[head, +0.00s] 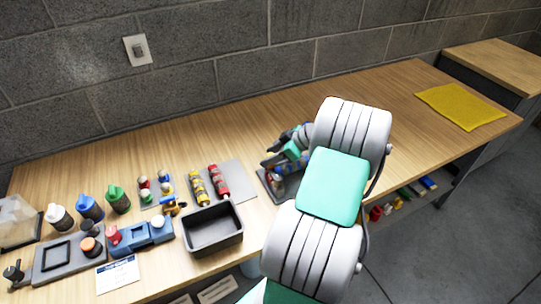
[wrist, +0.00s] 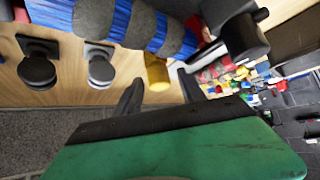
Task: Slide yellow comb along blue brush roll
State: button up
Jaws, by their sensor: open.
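The blue brush roll (wrist: 140,25), with grey bands around it, runs across the top of the wrist view, close to my gripper. My gripper (wrist: 158,82) is open, its two dark fingers pointing toward the roll. A short yellow piece (wrist: 157,72) shows between the fingertips, just below the roll; it may be the yellow comb, but its teeth are not visible. I cannot tell whether the fingers touch it. In the head view my arm covers most of this area, and the roll and comb cannot be made out clearly there.
Two dark round knobs (wrist: 38,68) (wrist: 100,70) stand beside the roll. On the wooden bench are a black bin (head: 213,230), a yellow-banded roller (head: 199,188), a red-banded roller (head: 219,181) and several bottles. A yellow cloth (head: 461,106) lies right, with bare bench between it and my arm.

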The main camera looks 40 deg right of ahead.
jog(key=shift+c, duration=0.4)
grip_shut()
dwell(1.0)
